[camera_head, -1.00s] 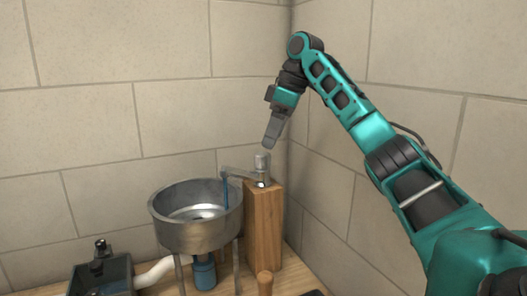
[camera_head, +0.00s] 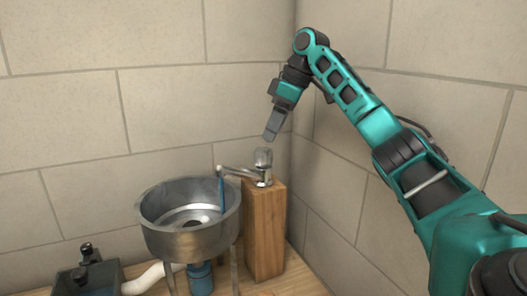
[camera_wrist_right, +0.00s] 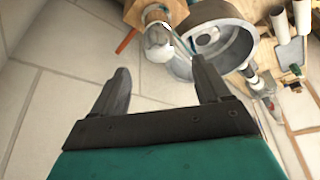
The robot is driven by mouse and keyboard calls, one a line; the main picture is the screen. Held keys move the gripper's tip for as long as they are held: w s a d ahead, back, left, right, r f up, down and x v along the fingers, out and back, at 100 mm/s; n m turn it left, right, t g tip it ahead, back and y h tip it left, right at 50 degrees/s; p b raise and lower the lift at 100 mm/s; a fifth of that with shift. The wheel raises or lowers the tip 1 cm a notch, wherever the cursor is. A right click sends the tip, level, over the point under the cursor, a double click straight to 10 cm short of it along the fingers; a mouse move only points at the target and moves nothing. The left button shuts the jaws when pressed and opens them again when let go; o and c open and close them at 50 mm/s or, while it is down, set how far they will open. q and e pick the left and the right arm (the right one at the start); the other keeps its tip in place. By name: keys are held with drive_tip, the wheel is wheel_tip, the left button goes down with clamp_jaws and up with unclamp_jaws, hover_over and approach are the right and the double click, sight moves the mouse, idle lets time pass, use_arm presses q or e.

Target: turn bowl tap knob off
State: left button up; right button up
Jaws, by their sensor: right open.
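The tap knob (camera_head: 263,158) is a grey, upright cap on top of the tap, above a wooden post (camera_head: 263,235). The tap's spout (camera_head: 235,171) reaches left over the metal bowl (camera_head: 165,238), and a blue stream (camera_head: 221,194) falls from it into the bowl. My right gripper (camera_head: 271,130) points down just above the knob, apart from it. In the right wrist view the gripper (camera_wrist_right: 163,80) is open and empty, with the pale round knob (camera_wrist_right: 158,42) beyond the gap between its fingers. The bowl (camera_wrist_right: 235,45) shows beyond the right finger. My left gripper is not in view.
Tiled walls (camera_head: 345,200) meet in a corner close behind and right of the post. A dark box with fittings (camera_head: 87,275) and a white pipe (camera_head: 150,278) are at lower left. A blue cylinder (camera_head: 201,277) is under the bowl.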

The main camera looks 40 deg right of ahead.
sight(265, 149)
drive_tip(key=x, duration=0.7)
drive_tip(key=shift+w+f, duration=0.15)
drive_tip(key=shift+f, duration=0.15)
drive_tip(key=shift+c, duration=0.2)
drive_tip(key=c, duration=1)
drive_tip(key=shift+o, duration=0.2)
